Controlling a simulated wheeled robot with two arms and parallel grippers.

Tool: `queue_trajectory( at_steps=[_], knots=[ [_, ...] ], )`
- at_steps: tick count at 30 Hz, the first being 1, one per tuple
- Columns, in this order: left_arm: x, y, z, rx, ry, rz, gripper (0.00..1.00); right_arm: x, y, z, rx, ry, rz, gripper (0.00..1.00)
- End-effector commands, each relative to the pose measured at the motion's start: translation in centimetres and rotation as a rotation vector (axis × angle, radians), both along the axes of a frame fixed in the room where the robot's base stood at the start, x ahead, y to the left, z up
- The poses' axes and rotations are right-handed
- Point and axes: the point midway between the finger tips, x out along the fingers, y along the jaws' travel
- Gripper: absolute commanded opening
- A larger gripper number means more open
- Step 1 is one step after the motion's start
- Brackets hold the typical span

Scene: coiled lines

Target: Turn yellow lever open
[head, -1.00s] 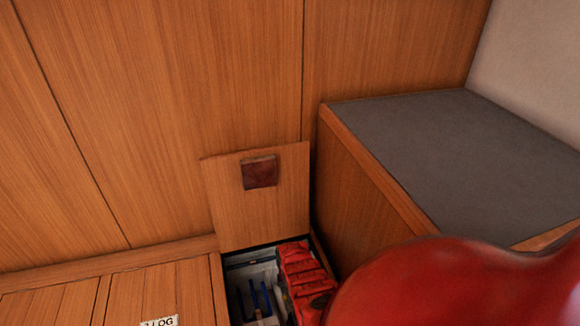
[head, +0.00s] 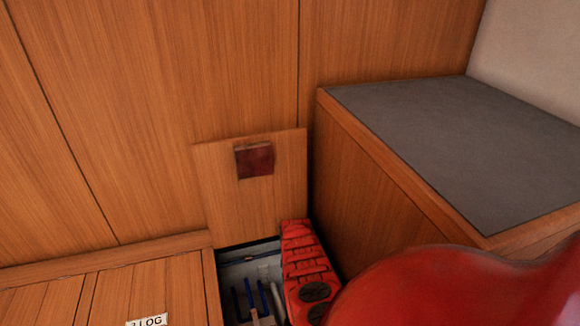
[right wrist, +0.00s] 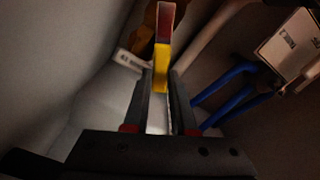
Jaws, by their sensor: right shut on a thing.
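The yellow lever (right wrist: 161,62) with a dark red end stands upright in the right wrist view. My right gripper (right wrist: 160,84) is down inside the open floor locker, with its two fingers on either side of the lever's near end, shut on it. In the head view the gripper and lever are hidden, and only my red right arm shows, reaching down into the locker (head: 232,272). My left gripper is not in view.
Blue handles or hoses (right wrist: 232,82) and a white label plate (right wrist: 292,40) sit right of the gripper. A small white tag (right wrist: 131,61) is to its left. The wooden hatch lid (head: 240,207) stands raised. A grey-topped wooden bench (head: 450,140) is at the right.

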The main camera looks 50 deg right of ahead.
Motion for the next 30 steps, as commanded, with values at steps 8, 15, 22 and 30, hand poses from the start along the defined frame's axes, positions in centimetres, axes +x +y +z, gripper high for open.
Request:
queue_trajectory(
  at_steps=[8,15,22,30],
  knots=[
    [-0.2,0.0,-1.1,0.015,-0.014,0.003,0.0,-0.1,-1.1,-0.1,-0.001,0.0,-0.155,0.0],
    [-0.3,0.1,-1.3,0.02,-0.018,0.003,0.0,-0.2,-1.6,0.0,-0.001,0.0,-0.215,0.0],
    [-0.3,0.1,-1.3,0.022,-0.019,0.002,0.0,-0.3,-1.7,0.1,-0.002,0.0,-0.228,0.0],
    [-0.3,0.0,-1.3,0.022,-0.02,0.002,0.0,-0.3,-1.6,0.0,-0.002,0.0,-0.226,0.28]
  ],
)
